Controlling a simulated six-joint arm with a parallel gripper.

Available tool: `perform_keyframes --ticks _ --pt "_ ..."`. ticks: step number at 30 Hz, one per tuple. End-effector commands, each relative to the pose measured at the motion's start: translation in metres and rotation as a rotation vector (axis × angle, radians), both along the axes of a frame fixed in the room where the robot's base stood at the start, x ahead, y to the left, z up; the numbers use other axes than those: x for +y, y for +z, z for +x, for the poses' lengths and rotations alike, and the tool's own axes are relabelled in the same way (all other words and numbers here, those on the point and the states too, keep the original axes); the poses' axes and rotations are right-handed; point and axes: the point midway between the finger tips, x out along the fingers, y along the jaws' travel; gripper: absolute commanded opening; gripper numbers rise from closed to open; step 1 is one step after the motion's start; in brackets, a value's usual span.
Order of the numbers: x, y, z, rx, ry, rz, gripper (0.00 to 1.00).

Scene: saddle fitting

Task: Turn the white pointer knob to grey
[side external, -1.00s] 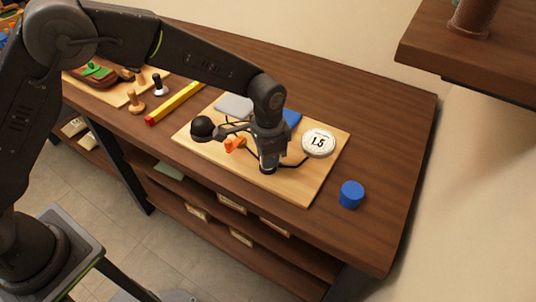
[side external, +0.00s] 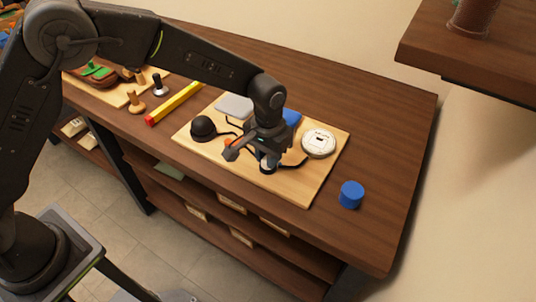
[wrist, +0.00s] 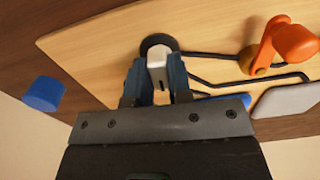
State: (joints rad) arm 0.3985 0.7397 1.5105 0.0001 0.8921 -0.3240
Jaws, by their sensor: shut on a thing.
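The white pointer knob (wrist: 157,60) is between the two fingers of my gripper (wrist: 156,80) in the wrist view, with a dark round base (wrist: 158,42) around its far end. My gripper is shut on it. In the side view my gripper (side external: 267,166) is low over the wooden board (side external: 290,188), and its body hides most of the knob. A grey pad (side external: 234,106) lies at the back of the board; it also shows in the wrist view (wrist: 287,101). Which mark the knob points at cannot be told.
A blue pad (side external: 292,118), a black dome (side external: 203,128), a round white dial (side external: 318,143) and an orange lever (wrist: 290,40) are on the board near my gripper. A blue cylinder (side external: 351,194) stands on the table to the right. A yellow bar (side external: 175,103) lies to the left.

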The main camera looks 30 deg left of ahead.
Motion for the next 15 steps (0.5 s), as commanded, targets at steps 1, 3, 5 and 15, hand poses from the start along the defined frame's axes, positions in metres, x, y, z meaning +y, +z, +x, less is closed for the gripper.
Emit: perform_keyframes --ticks 1,3,5,15 --pt "-0.0004 0.0011 0.0004 -0.001 0.046 -0.001 0.00" --pt "-0.0003 0.0011 0.0005 -0.002 0.113 -0.001 0.00" --pt "-0.0003 0.0012 0.0005 -0.002 0.170 -0.002 0.00" --pt "-0.0004 0.0014 0.0007 -0.002 0.480 -0.002 0.00"
